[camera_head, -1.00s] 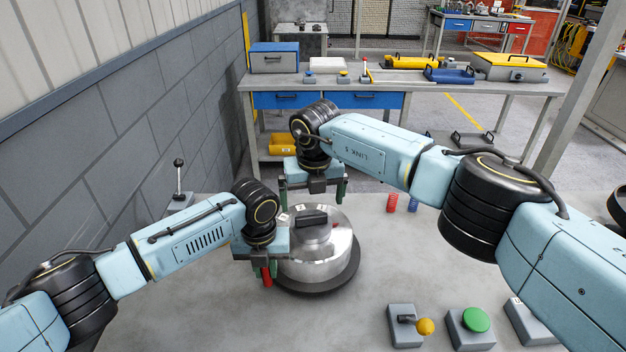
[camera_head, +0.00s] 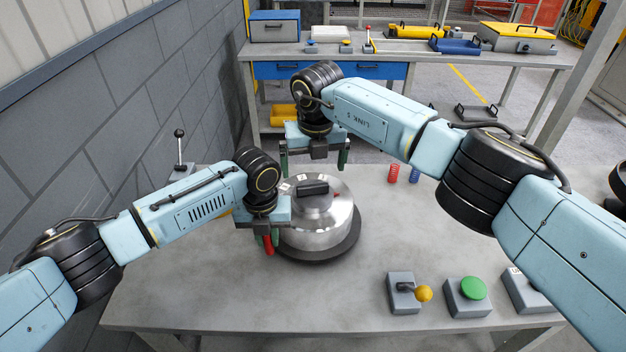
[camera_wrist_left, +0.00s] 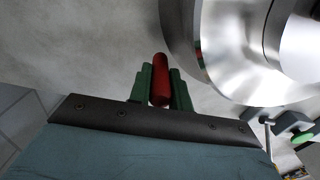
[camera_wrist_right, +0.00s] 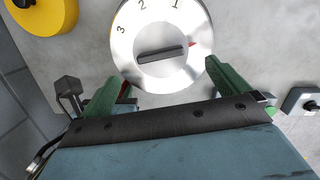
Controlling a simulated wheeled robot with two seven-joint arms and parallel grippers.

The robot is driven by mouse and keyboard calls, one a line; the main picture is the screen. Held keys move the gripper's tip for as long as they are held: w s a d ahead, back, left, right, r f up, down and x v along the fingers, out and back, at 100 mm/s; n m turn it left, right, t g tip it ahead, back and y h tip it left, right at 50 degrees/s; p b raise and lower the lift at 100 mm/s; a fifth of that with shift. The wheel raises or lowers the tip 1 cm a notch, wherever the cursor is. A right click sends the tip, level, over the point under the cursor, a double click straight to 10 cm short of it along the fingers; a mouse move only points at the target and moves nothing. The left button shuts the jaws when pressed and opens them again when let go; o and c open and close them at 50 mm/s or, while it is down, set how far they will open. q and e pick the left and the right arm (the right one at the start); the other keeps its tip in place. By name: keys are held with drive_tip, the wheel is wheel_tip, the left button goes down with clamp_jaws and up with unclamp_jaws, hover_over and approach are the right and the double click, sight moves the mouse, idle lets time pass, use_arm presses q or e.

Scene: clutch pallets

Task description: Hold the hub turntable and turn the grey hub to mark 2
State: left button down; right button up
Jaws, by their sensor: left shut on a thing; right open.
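The silver hub turntable (camera_head: 322,238) stands on a dark round base on the table. Its top (camera_wrist_right: 140,70) carries a dark grip bar (camera_wrist_right: 162,53), number marks 1 (camera_wrist_right: 176,5), 2 (camera_wrist_right: 142,4) and 3 (camera_wrist_right: 122,29), and a red pointer (camera_wrist_right: 192,44). In the right wrist view the pointer lies right of the bar, away from mark 2. My left gripper (camera_wrist_left: 160,80) is shut on the upright red handle (camera_wrist_left: 160,78) at the turntable's side. My right gripper (camera_wrist_right: 162,72) is open, beyond the hub in the head view, with nothing between its fingers.
A lever box with a yellow knob (camera_head: 424,293) and a green button box (camera_head: 473,288) stand at the front right. A black-knobbed lever (camera_head: 180,150) is at the left. The table middle right is clear.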

sight(313, 185)
drive_tip(key=shift+w+a+f, duration=0.1)
drive_tip(key=shift+w+f, duration=0.1)
drive_tip(key=shift+f, duration=1.05)
drive_tip(key=shift+w+d+f, duration=0.1)
drive_tip(key=shift+w+f, duration=0.05)
drive_tip(key=shift+f, duration=1.1)
drive_tip(key=shift+w+a+f, duration=0.1)
drive_tip(key=shift+w+f, duration=0.1)
drive_tip(key=shift+f, duration=1.05)
drive_tip(key=c, duration=1)
drive_tip(key=o, duration=1)
drive_tip(key=shift+r, duration=0.1)
